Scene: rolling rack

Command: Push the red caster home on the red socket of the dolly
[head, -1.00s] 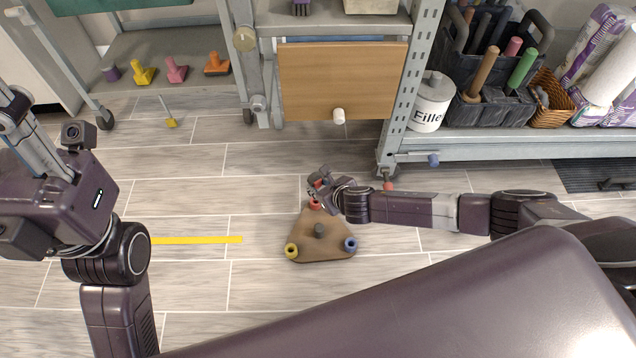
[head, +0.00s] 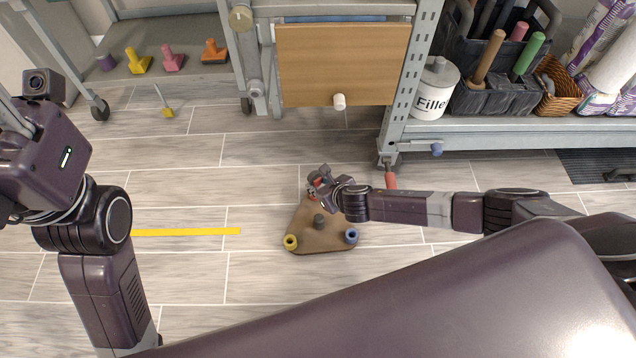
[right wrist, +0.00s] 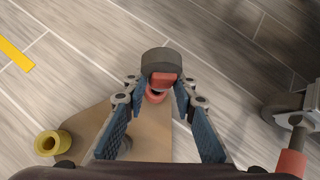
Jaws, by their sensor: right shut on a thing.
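My right gripper (head: 318,180) is over the red corner of the dolly (head: 322,236), a tan triangular board lying on the floor. In the right wrist view, its blue-padded fingers (right wrist: 157,95) are shut on the red caster (right wrist: 162,78), which has a dark wheel and a red body. Whether the caster's stem is inside the socket, and how deep, is hidden. The dolly's other corners carry a yellow socket (head: 290,242) and a blue socket (head: 351,236). My left gripper's fingers are outside the frame.
A dark knob (head: 319,221) stands mid-board. The rack leg with a grey wheel and red handle (head: 390,180) is close to my right forearm. A yellow strip (head: 187,232) marks the floor at left.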

